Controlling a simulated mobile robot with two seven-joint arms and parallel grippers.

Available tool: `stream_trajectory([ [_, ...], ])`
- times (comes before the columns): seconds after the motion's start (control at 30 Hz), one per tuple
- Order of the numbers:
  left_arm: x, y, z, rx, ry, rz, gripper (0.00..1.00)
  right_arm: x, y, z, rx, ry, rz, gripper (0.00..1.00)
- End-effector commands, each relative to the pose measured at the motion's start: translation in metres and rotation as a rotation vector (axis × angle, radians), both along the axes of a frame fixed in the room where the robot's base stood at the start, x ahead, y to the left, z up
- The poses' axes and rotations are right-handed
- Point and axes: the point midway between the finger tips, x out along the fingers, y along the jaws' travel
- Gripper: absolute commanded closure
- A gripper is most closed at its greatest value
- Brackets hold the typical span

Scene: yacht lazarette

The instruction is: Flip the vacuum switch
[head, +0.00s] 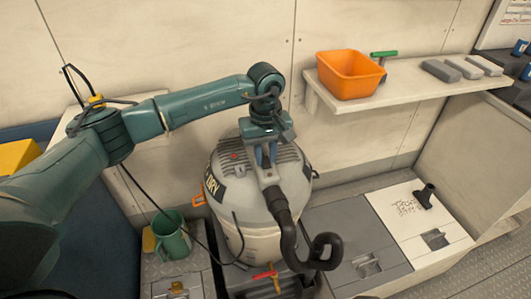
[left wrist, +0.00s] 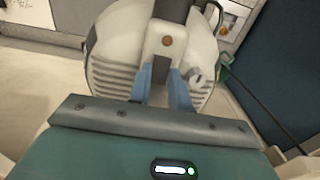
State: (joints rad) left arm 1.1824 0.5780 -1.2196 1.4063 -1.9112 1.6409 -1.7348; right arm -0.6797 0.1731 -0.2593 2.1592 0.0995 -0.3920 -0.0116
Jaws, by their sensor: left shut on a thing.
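The vacuum (head: 293,183) is a pale grey canister with a ribbed lid and a black hose (head: 289,225). My left gripper (head: 266,162) reaches down onto its lid. A round brown-orange button (left wrist: 167,41) sits on that block, beyond the fingertips. A grey knob (left wrist: 195,75) is beside the right finger. A small red spot (head: 234,156) shows on the lid. I cannot tell which part is the switch or its position. My right gripper is out of view.
A wall shelf (head: 410,88) at upper right holds an orange bin (head: 348,75), a green-handled tool (head: 383,55) and several grey blocks. A green jug (head: 171,236) stands left of the vacuum. A black nozzle (head: 424,196) lies on the bench at right.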

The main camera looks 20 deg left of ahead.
Motion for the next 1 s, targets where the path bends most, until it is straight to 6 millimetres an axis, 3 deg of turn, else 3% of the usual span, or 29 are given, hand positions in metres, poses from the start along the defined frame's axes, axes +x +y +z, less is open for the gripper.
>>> stream_trajectory([
  [0.17, 0.0001, -0.0001, 0.0003, 0.0, 0.0, 0.0, 1.0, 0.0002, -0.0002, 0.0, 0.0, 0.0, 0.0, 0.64],
  [0.8, 0.0037, 0.0029, -0.0002, -0.075, 0.099, 0.001, 1.0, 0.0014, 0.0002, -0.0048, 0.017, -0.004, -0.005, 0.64],
  [0.83, 0.0037, 0.0029, -0.0002, -0.075, 0.099, 0.001, 0.79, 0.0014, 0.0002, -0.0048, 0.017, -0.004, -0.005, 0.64],
  [1.0, 0.0036, 0.0029, -0.0002, -0.075, 0.099, 0.001, 0.66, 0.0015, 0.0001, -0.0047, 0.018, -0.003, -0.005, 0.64],
])
